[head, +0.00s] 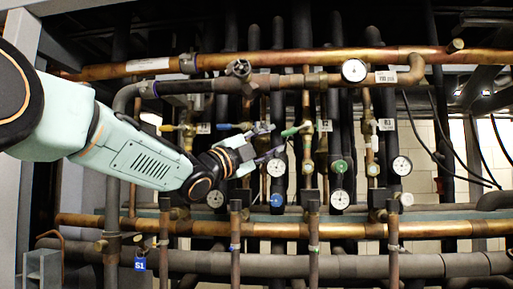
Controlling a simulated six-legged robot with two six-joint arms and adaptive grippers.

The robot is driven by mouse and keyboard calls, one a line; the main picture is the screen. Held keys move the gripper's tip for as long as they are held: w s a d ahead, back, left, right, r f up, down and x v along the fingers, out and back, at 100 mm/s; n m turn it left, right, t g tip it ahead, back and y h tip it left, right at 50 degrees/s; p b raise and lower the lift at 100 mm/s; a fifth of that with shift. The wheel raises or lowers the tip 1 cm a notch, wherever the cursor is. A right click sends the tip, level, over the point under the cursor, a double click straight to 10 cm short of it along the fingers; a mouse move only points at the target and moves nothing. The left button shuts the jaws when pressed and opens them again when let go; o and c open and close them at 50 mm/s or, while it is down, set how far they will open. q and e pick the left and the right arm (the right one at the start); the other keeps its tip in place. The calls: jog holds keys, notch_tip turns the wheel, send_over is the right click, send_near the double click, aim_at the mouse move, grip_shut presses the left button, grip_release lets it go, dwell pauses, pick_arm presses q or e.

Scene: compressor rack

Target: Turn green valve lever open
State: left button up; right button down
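The green valve lever (296,130) is on a brass valve (308,128) on a vertical pipe near the middle of the rack. It sticks out to the left, roughly level, with its left end slightly lower. My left gripper (277,139) comes in from the left. Its two dark fingers are spread, one above the other, and nothing shows between them. The fingertips are just left of the lever's free end; whether they touch it I cannot tell. My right gripper is not in view.
A blue lever (232,126) is just above my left gripper, and a yellow lever (168,128) is farther left. Dial gauges (354,70) and a green round knob (340,166) sit among close-set pipes. A copper pipe (290,58) crosses above.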

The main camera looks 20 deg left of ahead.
pick_arm(q)
jog(key=v, duration=0.4)
jog(key=shift+s+f, duration=0.1)
jog(key=shift+s, duration=0.05)
